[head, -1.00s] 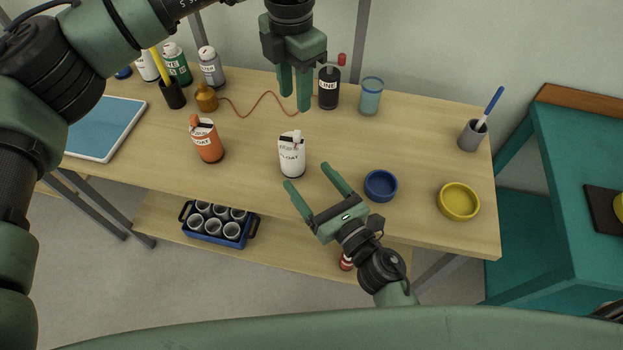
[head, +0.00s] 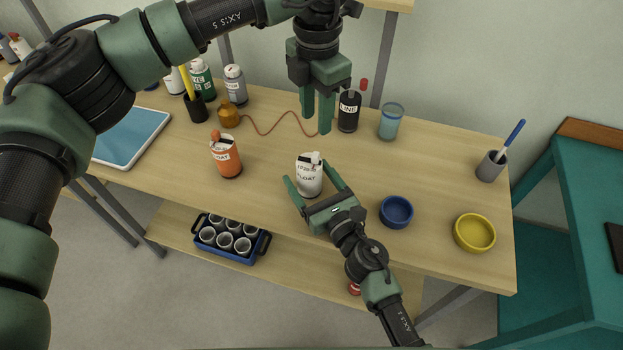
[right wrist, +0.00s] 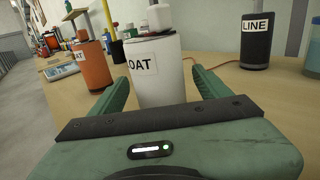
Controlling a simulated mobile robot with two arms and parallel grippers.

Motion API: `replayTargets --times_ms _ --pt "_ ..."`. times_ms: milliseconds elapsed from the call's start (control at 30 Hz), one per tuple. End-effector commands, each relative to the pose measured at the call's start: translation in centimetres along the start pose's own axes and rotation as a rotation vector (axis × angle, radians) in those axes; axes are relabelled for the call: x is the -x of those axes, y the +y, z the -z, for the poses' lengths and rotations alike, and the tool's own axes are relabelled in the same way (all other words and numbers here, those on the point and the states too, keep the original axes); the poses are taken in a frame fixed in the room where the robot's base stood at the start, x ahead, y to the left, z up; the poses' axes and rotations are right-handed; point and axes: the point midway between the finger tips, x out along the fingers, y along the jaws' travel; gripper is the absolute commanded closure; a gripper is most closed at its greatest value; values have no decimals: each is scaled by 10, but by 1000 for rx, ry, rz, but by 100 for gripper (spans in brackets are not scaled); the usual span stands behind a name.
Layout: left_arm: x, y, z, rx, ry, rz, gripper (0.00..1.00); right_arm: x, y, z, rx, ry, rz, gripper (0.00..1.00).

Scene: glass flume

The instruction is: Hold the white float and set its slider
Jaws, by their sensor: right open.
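The white float (head: 309,182) stands upright on the table, with a small slider (head: 316,158) on its top. My right gripper (head: 310,178) is open, with its fingers on either side of the float. In the right wrist view the float (right wrist: 160,80) stands between the two open fingers (right wrist: 163,85), with visible gaps beside it. My left gripper (head: 318,122) points down above the table, behind the float and beside the black LINE bottle. Its two fingers look slightly apart, and nothing shows between them.
An orange float (head: 227,160) stands left of the white one. The black LINE bottle (head: 348,112) and a blue glass (head: 390,122) stand behind it. A blue bowl (head: 396,211) and a yellow bowl (head: 474,232) are at right. A red cord (head: 275,124) lies on the table.

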Motion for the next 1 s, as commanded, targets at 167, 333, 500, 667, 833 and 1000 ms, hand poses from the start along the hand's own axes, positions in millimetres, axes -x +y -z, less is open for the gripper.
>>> replayTargets --times_ms 167,333,500,667,833,1000 --pt "0 0 0 0 0 0 64 0 0 0 -1 0 0 59" --pt "0 0 0 1 0 0 64 0 0 0 -1 0 0 95" --pt "3 0 0 114 -1 0 64 0 0 0 -1 0 0 95" --pt "10 -1 0 370 0 1 64 0 0 0 -1 0 0 95" --pt "15 0 0 588 0 0 64 0 0 0 -1 0 0 95" --pt "9 0 0 665 2 1 64 0 0 0 -1 0 0 95"
